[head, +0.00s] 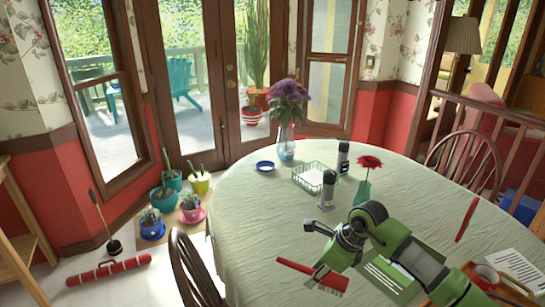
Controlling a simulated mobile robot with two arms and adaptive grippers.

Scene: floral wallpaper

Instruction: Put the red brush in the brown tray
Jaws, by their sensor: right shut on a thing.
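My right gripper (321,268) reaches in from the lower right over the round table. It is shut on the red brush (295,265), which it holds near the table's front side, tilted down to the right. Pale bristles show under the handle. I cannot tell how far the brush is above the cloth. The brown tray (522,298) is at the lower right, cut off by the frame's edge, with a red mug in it. My right arm hides part of the table near the tray. My left gripper is not in view.
A green book (378,281) lies under my right arm. Papers (516,268) lie at right. The table's left part is clear.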

